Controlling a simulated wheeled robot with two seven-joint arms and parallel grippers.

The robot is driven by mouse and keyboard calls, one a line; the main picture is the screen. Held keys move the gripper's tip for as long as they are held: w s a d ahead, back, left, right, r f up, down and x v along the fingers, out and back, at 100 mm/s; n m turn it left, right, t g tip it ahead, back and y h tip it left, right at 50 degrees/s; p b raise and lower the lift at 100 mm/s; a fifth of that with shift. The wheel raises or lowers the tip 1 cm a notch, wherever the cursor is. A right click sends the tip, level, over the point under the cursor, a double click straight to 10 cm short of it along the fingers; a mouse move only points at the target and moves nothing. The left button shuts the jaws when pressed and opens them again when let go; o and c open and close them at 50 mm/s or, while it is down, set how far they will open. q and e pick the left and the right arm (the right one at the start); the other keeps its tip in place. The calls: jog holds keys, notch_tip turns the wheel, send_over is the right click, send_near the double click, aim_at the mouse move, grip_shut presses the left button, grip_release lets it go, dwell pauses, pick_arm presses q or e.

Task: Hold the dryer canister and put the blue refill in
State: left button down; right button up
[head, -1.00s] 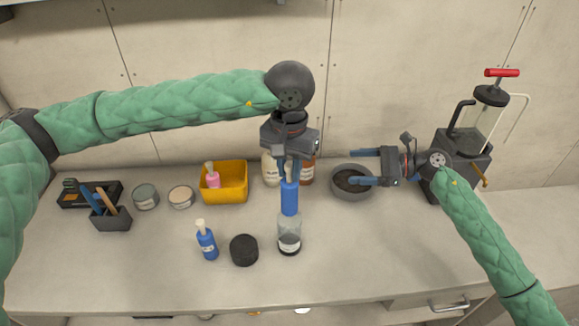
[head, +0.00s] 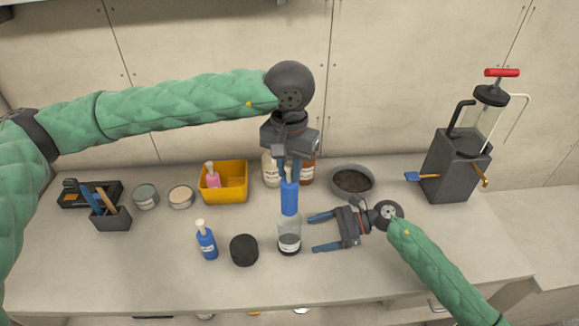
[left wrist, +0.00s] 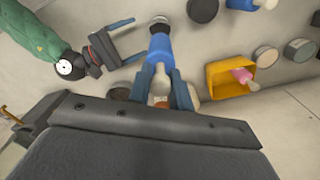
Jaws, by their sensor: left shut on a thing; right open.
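My left gripper (head: 289,174) is shut on the top of the blue refill (head: 289,198) and holds it upright. The dryer canister (head: 289,233), clear above with a dark band, stands upright on the bench directly below. The refill's lower end meets the canister's mouth in the head view; I cannot tell whether it is inside. The left wrist view shows the refill (left wrist: 160,50) between my fingers. My right gripper (head: 320,231) is open and empty, its fingers pointing left at the canister, just right of it. A round black cap (head: 244,250) lies left of the canister.
A blue bottle with a pale top (head: 207,242) stands left of the cap. Behind are a yellow bin (head: 223,182) holding a pink bottle, two tins, bottles and a grey bowl (head: 352,181). A grey pump unit (head: 450,172) stands right. The bench's front strip is clear.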

aim_at(294, 239)
jog(key=shift+x, duration=3.85)
jog(key=c, duration=0.9)
jog(key=shift+o, duration=0.2)
